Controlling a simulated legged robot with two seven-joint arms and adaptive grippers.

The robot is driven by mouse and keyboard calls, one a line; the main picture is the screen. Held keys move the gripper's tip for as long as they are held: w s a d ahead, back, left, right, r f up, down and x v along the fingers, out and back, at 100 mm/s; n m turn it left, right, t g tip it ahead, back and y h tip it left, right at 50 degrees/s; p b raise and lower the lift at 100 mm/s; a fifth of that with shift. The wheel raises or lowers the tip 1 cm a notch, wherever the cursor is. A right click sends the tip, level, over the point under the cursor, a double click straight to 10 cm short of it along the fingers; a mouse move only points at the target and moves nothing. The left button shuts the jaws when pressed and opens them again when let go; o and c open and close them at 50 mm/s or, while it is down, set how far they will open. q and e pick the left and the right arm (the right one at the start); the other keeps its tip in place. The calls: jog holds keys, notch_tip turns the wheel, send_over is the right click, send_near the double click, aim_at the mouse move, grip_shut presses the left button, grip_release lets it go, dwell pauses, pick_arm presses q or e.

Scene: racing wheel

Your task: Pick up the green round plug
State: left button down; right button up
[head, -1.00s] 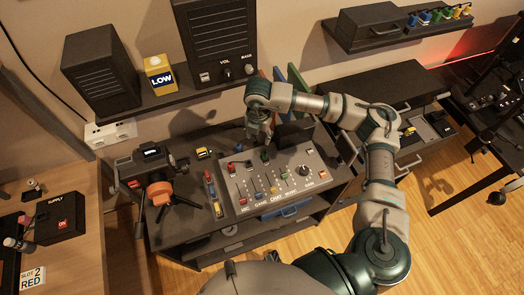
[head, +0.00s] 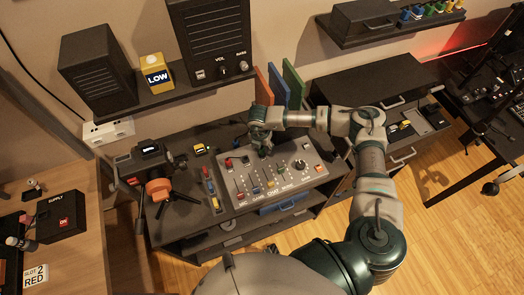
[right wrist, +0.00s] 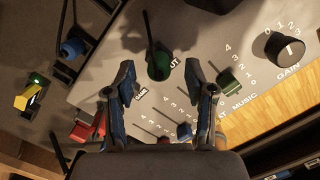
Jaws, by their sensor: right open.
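The green round plug (right wrist: 158,64) sits in the top panel of the grey mixer (head: 287,151), with a black cable rising from it in the right wrist view. My right gripper (right wrist: 160,80) is open above the panel. Its two fingers are apart, one on each side and slightly nearer the camera than the plug, with a gap to it. In the head view my right gripper (head: 262,146) is over the back middle of the mixer and mostly hides the plug. My left gripper is not in view.
Coloured sliders and the black GAIN knob (right wrist: 285,48) share the panel. A blue plug (right wrist: 71,48) is at upper left in the wrist view. Speakers stand on a shelf (head: 190,90) behind. An orange-and-black tripod device (head: 158,189) stands left of the mixer.

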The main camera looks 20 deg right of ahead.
notch_tip(320, 180, down, 2)
jog(key=shift+w+d+f, duration=0.1)
jog(key=shift+w+f, duration=0.05)
jog(key=shift+f, duration=0.05)
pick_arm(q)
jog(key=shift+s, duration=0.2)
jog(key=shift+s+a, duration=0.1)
pick_arm(e)
grip_shut()
jog(key=shift+r, duration=0.1)
